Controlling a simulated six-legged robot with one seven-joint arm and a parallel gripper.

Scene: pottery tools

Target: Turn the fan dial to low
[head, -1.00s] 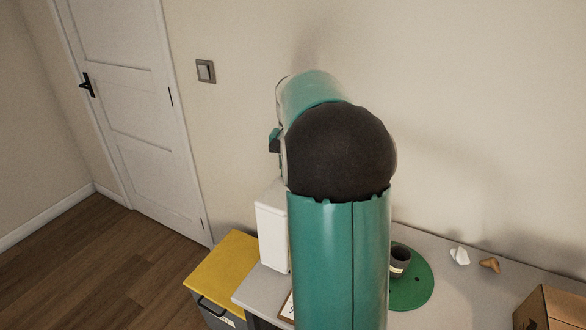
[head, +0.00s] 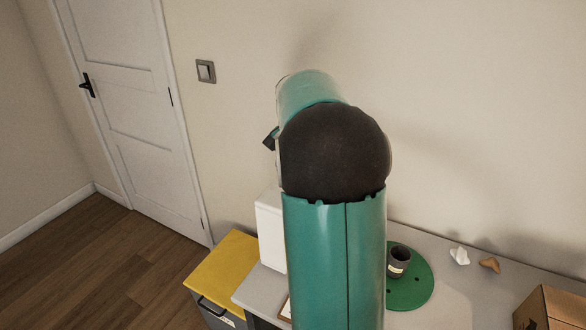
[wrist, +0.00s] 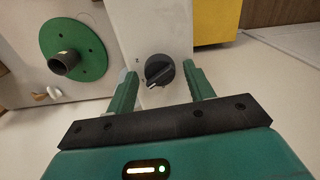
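The fan dial (wrist: 159,70) is a round black knob with a raised grip bar, on the face of a white box-like unit (wrist: 150,28). In the head view the white unit (head: 270,230) stands at the left part of the table, partly behind my arm, and the dial and my fingers are hidden.
A green disc (head: 424,280) on the grey table carries a dark cup (head: 399,261). A white piece (head: 460,256) and a brown piece (head: 490,265) lie to its right, near a cardboard box (head: 550,310). A yellow-topped cabinet (head: 222,263) stands left of the table.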

